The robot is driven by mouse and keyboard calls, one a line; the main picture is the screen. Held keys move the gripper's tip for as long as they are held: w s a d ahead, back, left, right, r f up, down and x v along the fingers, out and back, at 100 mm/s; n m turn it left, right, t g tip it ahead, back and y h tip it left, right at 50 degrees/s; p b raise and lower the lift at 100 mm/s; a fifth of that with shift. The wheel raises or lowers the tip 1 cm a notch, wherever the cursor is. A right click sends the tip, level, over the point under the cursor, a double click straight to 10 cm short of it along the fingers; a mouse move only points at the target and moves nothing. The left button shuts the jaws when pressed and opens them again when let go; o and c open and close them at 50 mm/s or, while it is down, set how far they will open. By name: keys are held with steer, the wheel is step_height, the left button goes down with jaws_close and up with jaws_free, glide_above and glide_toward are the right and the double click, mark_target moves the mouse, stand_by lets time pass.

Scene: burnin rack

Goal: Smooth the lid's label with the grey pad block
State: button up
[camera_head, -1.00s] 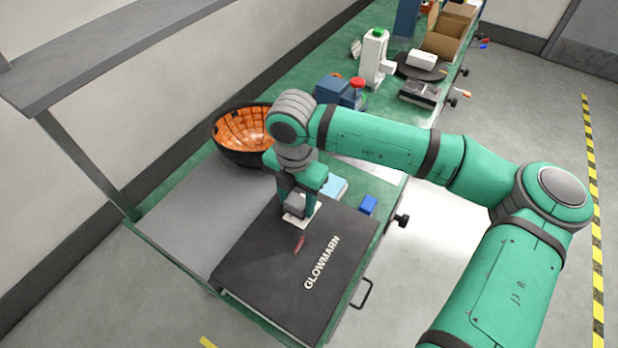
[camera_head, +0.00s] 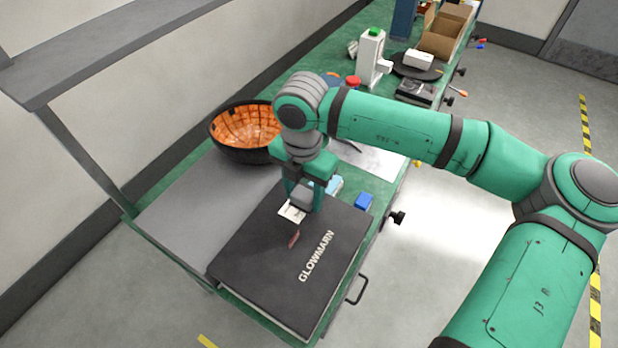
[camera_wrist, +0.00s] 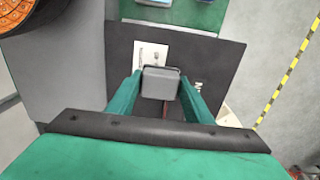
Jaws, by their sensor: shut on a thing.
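My gripper (camera_head: 304,200) is shut on the grey pad block (camera_wrist: 160,82), held between its two fingers; the block also shows in the head view (camera_head: 302,194). The dark lid (camera_head: 265,250), lettered GLOWMARN, lies flat below. The white label (camera_head: 291,213) is on the lid near its far part and also shows in the wrist view (camera_wrist: 151,53), with small dark marks on it. The block is over or beside the label's near edge in the wrist view and hides part of it. I cannot tell whether the block touches the lid.
A black bowl with an orange inside (camera_head: 245,130) stands behind the lid. A small blue block (camera_head: 364,201) and a light blue item (camera_head: 335,186) lie at the lid's far right. A bare grey surface (camera_head: 205,205) is left of the lid. A reddish mark (camera_head: 293,239) lies on the lid.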

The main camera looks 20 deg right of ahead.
steer(key=shift+w+a+r, duration=0.1)
steer(key=shift+w+r, duration=0.05)
steer(key=shift+r, duration=0.85)
steer(key=shift+w+r, duration=0.1)
steer(key=shift+r, duration=0.85)
steer(key=shift+s+d+r, duration=0.2)
steer(key=shift+r, duration=0.2)
steer(key=shift+a, duration=0.1)
